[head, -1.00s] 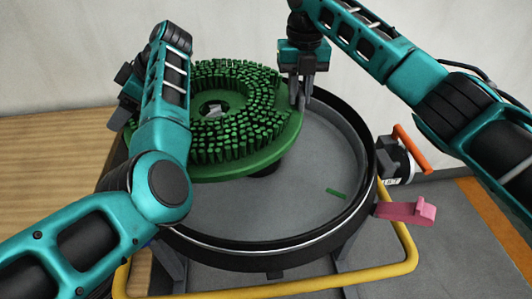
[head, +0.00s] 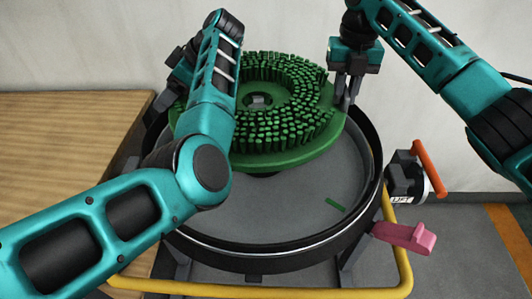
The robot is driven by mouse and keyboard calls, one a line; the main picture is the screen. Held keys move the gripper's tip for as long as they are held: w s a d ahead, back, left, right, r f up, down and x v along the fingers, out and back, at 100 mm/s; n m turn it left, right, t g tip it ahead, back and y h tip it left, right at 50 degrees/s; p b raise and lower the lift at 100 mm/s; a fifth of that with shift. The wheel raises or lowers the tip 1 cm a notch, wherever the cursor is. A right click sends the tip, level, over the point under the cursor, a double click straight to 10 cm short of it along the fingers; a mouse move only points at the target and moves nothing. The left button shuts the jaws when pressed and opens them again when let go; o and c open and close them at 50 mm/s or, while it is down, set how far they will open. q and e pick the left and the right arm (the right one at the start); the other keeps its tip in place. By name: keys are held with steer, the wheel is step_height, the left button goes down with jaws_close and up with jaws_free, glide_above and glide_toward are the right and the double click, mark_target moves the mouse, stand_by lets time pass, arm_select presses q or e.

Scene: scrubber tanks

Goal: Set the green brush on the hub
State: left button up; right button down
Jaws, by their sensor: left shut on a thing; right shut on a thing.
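The green brush (head: 300,157) is a round disc with its bristles facing up and a hole in its middle. It is held above the round grey tank (head: 270,215) with the black rim, over the back part. A grey metal piece (head: 259,101) shows through the centre hole; I cannot tell if it is the hub. My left gripper (head: 180,98) is at the disc's left edge, mostly hidden behind my arm. My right gripper (head: 346,94) is shut on the disc's right edge, its fingers pointing down.
A yellow tube frame (head: 300,292) runs around the tank's front. A lever with an orange handle (head: 428,168) and a pink pedal (head: 405,237) sit at the right. A wooden surface (head: 60,150) is at the left.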

arm_select(q)
steer(key=shift+w+d+r, duration=0.1)
steer(key=shift+d, duration=0.25)
arm_select(e)
steer(key=shift+w+d+r, duration=0.1)
steer(key=shift+d, duration=0.3)
arm_select(q)
steer(key=shift+f, duration=0.2)
arm_select(e)
steer(key=shift+f, duration=0.25)
